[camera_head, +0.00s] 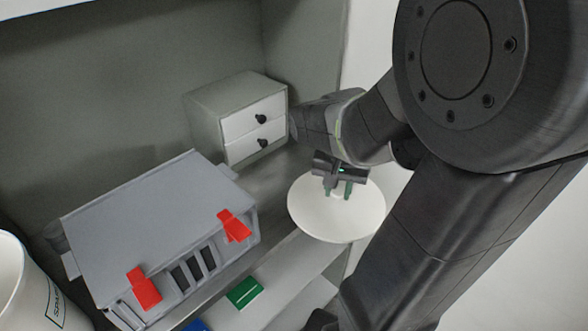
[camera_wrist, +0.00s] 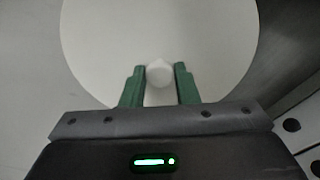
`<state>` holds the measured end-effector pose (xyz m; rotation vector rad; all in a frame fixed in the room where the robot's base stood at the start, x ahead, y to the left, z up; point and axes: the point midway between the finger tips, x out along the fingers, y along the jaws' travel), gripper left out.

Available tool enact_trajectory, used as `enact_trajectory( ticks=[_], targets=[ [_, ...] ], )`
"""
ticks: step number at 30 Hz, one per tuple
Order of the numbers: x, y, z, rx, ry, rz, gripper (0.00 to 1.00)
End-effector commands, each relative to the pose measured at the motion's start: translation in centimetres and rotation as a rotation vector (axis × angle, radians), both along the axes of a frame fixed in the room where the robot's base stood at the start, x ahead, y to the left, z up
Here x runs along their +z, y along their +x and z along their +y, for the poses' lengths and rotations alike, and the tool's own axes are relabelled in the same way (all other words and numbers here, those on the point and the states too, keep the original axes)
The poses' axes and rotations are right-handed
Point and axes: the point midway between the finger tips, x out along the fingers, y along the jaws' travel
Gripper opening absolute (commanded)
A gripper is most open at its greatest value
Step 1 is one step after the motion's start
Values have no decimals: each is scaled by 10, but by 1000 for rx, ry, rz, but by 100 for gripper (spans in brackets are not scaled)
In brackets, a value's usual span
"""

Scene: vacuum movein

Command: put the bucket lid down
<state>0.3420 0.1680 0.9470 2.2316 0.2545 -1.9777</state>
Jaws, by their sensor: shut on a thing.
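The bucket lid (camera_head: 358,226) is a white round disc with a small knob (camera_wrist: 159,72) at its middle. My gripper (camera_head: 338,192) is above the lid, its green fingers on both sides of the knob and shut on it. In the wrist view my gripper (camera_wrist: 160,80) has the knob between its fingertips, and the lid (camera_wrist: 215,35) fills most of the upper picture. The lid is beside the right end of the shelf surface. Whether it touches anything below cannot be told. A white bucket (camera_head: 30,290) stands at the lower left, partly cut off.
A grey box-shaped device (camera_head: 150,225) with red latches (camera_head: 145,288) stands on the shelf, left of the lid. A small two-drawer cabinet (camera_head: 240,115) is behind. A green piece (camera_head: 244,292) and a blue piece (camera_head: 195,325) lie in front.

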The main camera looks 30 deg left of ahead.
Motion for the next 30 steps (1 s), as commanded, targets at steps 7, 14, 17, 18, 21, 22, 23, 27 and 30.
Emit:
enact_trajectory(
  ticks=[7,14,17,18,21,22,23,27,30],
  targets=[
    [1,16,67,5,-3,1,5],
    [1,31,122,2,-1,0,5],
    [1,34,136,2,-1,0,5],
    [1,35,139,1,-1,0,5],
    [1,36,145,0,-1,0,5],
    [1,37,146,0,-1,0,5],
    [1,37,148,0,-1,0,5],
    [-15,38,153,0,-5,3,5],
    [-30,38,153,0,-4,2,5]
  ],
)
